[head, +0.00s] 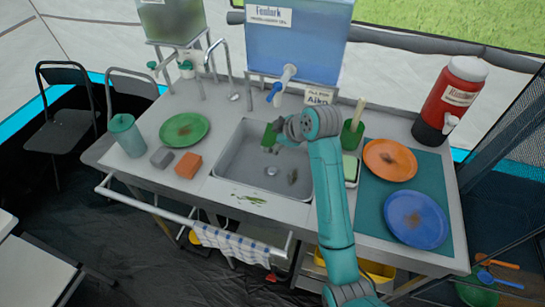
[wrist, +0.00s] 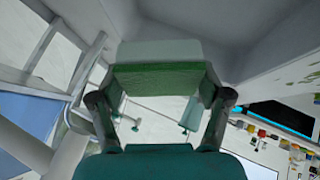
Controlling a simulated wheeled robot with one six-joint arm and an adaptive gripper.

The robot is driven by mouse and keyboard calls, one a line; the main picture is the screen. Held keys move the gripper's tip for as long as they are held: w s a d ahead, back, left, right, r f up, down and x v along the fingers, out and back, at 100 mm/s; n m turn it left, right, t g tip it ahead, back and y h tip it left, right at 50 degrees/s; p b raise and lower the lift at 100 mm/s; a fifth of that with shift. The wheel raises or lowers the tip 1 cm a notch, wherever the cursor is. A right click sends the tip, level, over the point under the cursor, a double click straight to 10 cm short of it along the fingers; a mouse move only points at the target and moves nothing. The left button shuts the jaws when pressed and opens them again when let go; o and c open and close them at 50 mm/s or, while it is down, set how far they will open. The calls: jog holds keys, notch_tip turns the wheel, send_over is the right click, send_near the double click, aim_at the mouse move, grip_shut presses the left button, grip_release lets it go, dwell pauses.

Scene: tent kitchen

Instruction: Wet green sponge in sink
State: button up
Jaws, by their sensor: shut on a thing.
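My gripper (head: 277,131) is over the sink (head: 226,165), shut on the green sponge (head: 268,137). In the wrist view the sponge (wrist: 155,78) sits between both fingers of my gripper (wrist: 160,88), with a green layer and a paler layer. I cannot tell whether the sponge is wet. The drain (head: 271,171) and a dark smear (head: 292,177) show on the basin floor.
A curved tap (head: 222,60) stands behind the sink's left side. A green plate (head: 184,130), a grey block (head: 161,157) and an orange block (head: 188,165) lie left. Right are a green cup (head: 352,136), an orange plate (head: 390,160), a blue plate (head: 416,219) and a red jug (head: 455,95).

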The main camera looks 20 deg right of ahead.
jog(key=shift+r, duration=2)
jog(key=shift+f, duration=0.15)
